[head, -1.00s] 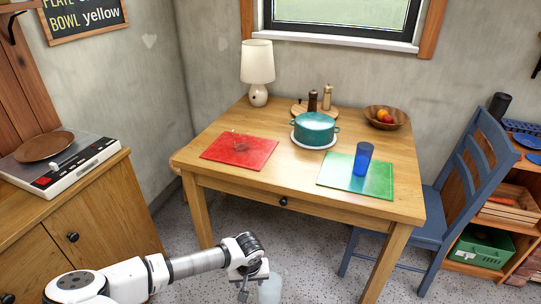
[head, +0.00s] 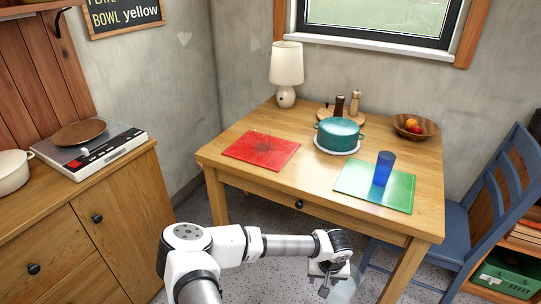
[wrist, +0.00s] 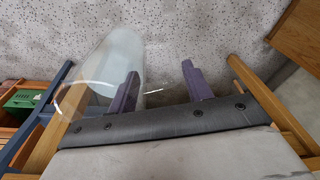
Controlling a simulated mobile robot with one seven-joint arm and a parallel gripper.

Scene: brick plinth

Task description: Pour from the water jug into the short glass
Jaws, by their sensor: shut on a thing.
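The water jug (head: 343,290) is a pale, see-through vessel at the bottom of the head view, partly cut off by the frame. In the wrist view the clear jug (wrist: 105,70) sits left of and behind one finger. My gripper (wrist: 160,88) is shut on the jug; its fingers stand apart, and the part between them is too transparent to make out. My gripper (head: 326,282) is in front of the table, below its top. A small clear glass (head: 263,141), apparently the short glass, stands on the red placemat (head: 277,158). A taller blue glass (head: 383,168) stands on the green placemat (head: 400,197).
The wooden table (head: 310,200) also bears a teal pot (head: 339,134), a lamp (head: 286,70), two mills on a board and a fruit bowl (head: 415,127). A blue chair (head: 490,205) stands at its right. A cabinet (head: 120,215) with a hob is at left. Bare tabletop lies between the placemats.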

